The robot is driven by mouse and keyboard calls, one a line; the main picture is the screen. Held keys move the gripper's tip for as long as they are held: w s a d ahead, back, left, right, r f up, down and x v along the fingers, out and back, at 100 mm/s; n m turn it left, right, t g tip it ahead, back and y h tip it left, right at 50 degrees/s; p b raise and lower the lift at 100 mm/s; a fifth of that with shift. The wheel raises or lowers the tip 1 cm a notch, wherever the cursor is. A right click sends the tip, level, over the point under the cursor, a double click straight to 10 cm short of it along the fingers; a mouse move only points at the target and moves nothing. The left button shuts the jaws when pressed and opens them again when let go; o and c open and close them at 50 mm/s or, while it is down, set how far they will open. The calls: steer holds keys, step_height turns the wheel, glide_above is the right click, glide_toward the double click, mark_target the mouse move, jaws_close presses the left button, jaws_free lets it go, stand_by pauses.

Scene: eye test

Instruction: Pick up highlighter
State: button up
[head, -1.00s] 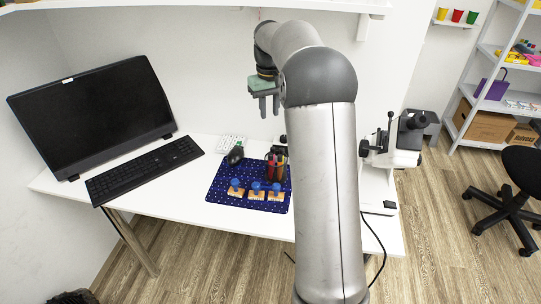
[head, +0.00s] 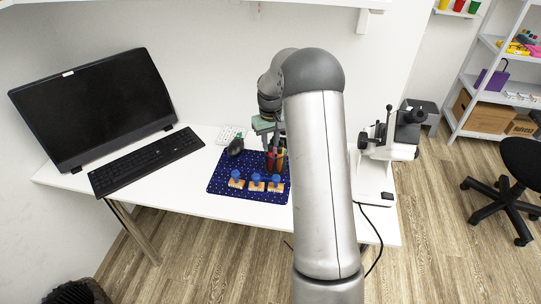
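A dark red pen cup (head: 270,163) holding several pens or markers (head: 277,153) stands at the back right of the blue dotted mat (head: 215,187). A highlighter cannot be singled out among them at this size. My gripper (head: 266,140) is just above and behind the cup in the head view, with its green-grey body over the pens. Its fingers are small and partly hidden by the pens and my arm, so I cannot tell whether they are open or touch anything.
Several blue-topped wooden pieces (head: 256,183) sit on the mat in front of the cup. A mouse (head: 236,147), a keyboard (head: 148,161) and a monitor (head: 97,107) are to the left. A microscope (head: 399,135) stands at the right.

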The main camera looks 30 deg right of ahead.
steer(key=shift+f, duration=0.75)
jaws_close()
